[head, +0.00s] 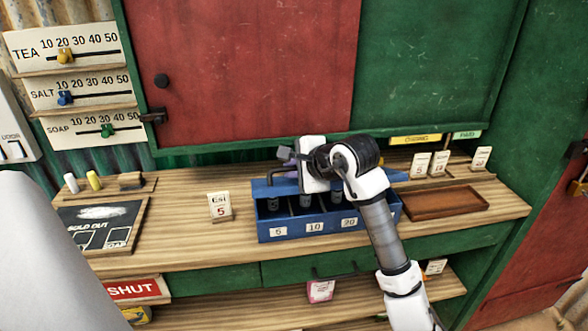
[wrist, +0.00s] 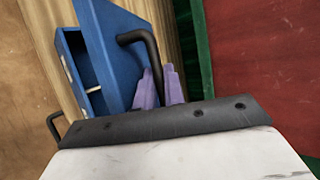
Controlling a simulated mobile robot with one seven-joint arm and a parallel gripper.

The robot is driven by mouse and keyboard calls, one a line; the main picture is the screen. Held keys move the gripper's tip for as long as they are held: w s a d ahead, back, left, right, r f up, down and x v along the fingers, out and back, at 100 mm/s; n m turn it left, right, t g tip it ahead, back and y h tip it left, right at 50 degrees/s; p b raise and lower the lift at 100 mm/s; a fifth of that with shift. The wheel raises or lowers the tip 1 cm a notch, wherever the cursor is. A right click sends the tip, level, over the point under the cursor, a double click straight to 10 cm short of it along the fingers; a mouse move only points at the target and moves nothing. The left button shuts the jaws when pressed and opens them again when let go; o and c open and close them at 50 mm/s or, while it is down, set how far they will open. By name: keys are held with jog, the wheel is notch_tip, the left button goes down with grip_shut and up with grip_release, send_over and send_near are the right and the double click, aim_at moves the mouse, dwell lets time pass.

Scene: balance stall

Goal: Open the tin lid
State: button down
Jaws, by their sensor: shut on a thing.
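The blue tin (head: 292,231) stands on the wooden counter, with compartments labelled 5, 10 and 20 along its front. Its blue lid (head: 262,188) is raised at the back, so the compartments show from the front. In the wrist view the lid (wrist: 108,45) is a flat blue panel beside the open tin (wrist: 70,45). My gripper (head: 292,174) is over the back of the tin. Its purple fingers (wrist: 160,88) are shut on the lid's black bent handle (wrist: 148,42). My wrist hides part of the lid in the head view.
A brown tray (head: 445,203) and small price cards (head: 420,164) are to the tin's right. A card marked 5 (head: 219,206) and a sold-out slate (head: 100,222) are to its left. The red and green shutter wall (head: 240,75) rises close behind.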

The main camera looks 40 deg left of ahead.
jog(key=w+a+r+g+h+p, duration=0.1)
jog(key=w+a+r+m+g+h+p, duration=0.1)
jog(key=r+h, duration=0.1)
jog(key=shift+w+a, duration=0.25)
jog(key=shift+a, duration=0.05)
jog(key=shift+w+a+r+b, duration=0.25)
jog(key=shift+w+a, duration=0.45)
jog(key=shift+a, duration=0.2)
jog(key=shift+w+a+r+b, duration=0.1)
jog(key=shift+w+a+r, duration=0.15)
jog(key=shift+w+a, duration=0.5)
jog(key=shift+s+a, duration=0.1)
jog(key=c, duration=1.8)
grip_release()
jog(key=shift+o, duration=0.2)
jog(key=b+v, duration=0.3)
jog(key=v, duration=1)
jog(key=shift+d+r, duration=0.25)
jog(key=shift+d, duration=0.05)
